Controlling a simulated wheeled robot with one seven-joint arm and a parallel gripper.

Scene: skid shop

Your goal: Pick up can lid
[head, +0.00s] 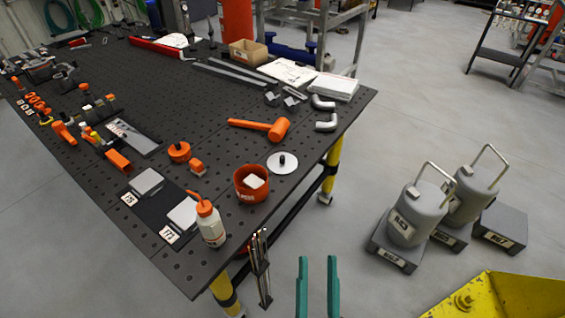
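The can lid (276,168) appears to be the flat white disc with a black knob at its centre. It lies on the dark table near the right front edge. An open orange-red can (242,192) with a white item inside stands just left of and nearer than the lid, apart from it. My gripper (317,262) shows as two parallel teal fingers at the bottom of the view. It is open, with bare floor showing between the fingers. It is off the table's edge, below and a little right of the lid in the picture, not touching it.
The dark perforated table (220,125) holds an orange mallet (277,130) behind the lid, grey pipe elbows (327,122) and a white bottle with an orange top (211,228). Grey weights (418,214) and a yellow object (505,296) are on the right floor.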

